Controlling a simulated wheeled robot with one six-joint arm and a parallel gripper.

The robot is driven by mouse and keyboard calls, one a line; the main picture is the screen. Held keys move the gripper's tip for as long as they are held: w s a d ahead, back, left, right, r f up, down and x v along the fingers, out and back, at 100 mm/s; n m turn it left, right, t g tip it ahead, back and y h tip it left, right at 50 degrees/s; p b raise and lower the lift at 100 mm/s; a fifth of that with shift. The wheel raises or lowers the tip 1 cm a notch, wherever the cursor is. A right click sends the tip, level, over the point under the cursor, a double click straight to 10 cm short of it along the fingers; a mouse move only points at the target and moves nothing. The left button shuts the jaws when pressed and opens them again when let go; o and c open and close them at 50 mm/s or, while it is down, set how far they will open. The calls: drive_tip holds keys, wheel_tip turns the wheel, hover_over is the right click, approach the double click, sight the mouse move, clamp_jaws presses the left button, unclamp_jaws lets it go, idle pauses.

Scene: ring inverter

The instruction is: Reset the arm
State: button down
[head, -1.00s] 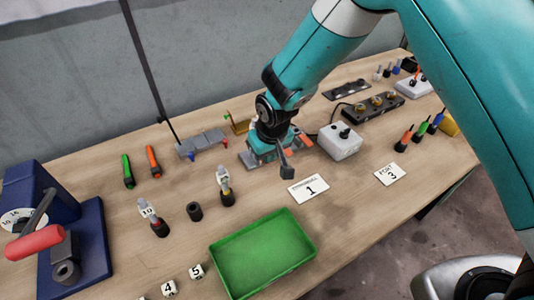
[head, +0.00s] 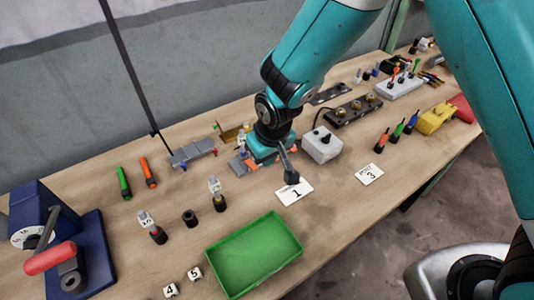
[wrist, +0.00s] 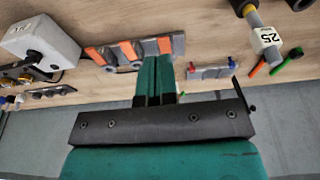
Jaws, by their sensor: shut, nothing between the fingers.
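My gripper (head: 268,150) hangs from my teal arm over the middle of the bench in the head view. In the wrist view its two teal fingers (wrist: 155,72) lie together with nothing between them. They point at a grey fixture with orange parts (wrist: 130,50). The fixture (head: 241,161) is partly hidden by my gripper in the head view, and I cannot tell whether they touch. A dark rod with a black end (head: 291,177) hangs beside my gripper above the card marked 1 (head: 296,191).
A white box with a knob (head: 321,145) stands close to the right of my gripper. A green tray (head: 297,250) lies in front. A blue press with a red handle (head: 50,258) stands at left. Marked tools (head: 217,195) stand front left. The bench between tray and card 3 (head: 369,174) is clear.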

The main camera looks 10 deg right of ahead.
drive_tip(key=s+d+r+g+y+b, duration=0.1)
drive_tip(key=s+d+r, duration=0.25)
drive_tip(key=r, duration=0.35)
drive_tip(key=s+d+r+y+b, duration=0.1)
drive_tip(key=s+d+r, duration=0.1)
drive_tip(key=s+r, duration=0.4)
drive_tip(key=s+d+r+n+b, duration=0.1)
drive_tip(key=s+d+r, duration=0.1)
drive_tip(key=s, duration=0.3)
drive_tip(key=s+d+r+g+y, duration=0.1)
drive_tip(key=s+d+r, duration=0.1)
drive_tip(key=s+r, duration=0.2)
drive_tip(key=shift+s+r+n+b, duration=0.25)
drive_tip(key=shift+s+n+b, duration=0.15)
drive_tip(key=shift+s, duration=0.7)
